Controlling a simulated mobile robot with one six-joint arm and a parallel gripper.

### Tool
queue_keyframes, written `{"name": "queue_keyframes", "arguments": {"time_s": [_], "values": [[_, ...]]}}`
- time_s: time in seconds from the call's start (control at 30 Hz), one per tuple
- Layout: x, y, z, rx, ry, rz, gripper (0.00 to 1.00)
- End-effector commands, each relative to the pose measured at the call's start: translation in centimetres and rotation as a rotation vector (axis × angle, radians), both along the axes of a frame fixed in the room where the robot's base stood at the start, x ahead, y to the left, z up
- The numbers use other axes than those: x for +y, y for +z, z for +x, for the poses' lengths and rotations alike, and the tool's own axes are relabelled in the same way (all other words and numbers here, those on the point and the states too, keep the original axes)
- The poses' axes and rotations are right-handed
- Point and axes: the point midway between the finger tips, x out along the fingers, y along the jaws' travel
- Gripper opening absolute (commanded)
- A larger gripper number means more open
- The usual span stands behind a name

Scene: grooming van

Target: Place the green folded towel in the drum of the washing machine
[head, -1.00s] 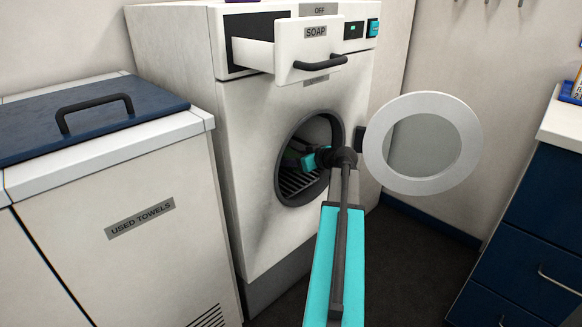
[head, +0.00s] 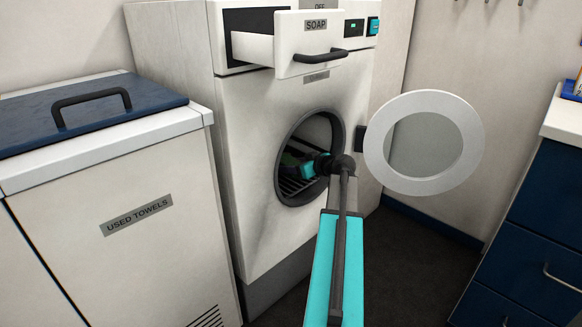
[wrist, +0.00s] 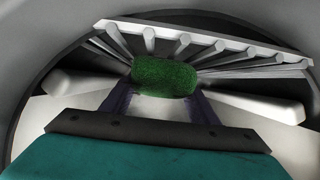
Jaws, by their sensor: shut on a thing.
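The white washing machine (head: 270,165) stands with its round door (head: 374,140) swung open to the right. Its drum (head: 314,132) is dark in the head view, and its ribs (wrist: 200,45) show in the wrist view. My gripper (wrist: 163,90) is inside the drum opening, shut on the green folded towel (wrist: 165,76). The towel sits between the two dark fingers at their tips, with the ribs behind it. In the head view the towel is dim and partly hidden; I cannot tell whether it touches the drum.
The soap drawer (head: 312,45) is pulled out above the opening. A used towels bin (head: 110,185) with a blue lid (head: 85,108) stands at the left. A blue drawer cabinet (head: 530,205) is at the right. Dark floor is clear between.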

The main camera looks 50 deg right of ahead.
Motion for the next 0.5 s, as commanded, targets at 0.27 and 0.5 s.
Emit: {"name": "queue_keyframes", "arguments": {"time_s": [0.27,0.5], "values": [[0.02,-0.22,0.01,0.0,0.0,0.0,0.73],[0.03,-0.22,0.02,0.0,0.001,0.0,0.73]]}}
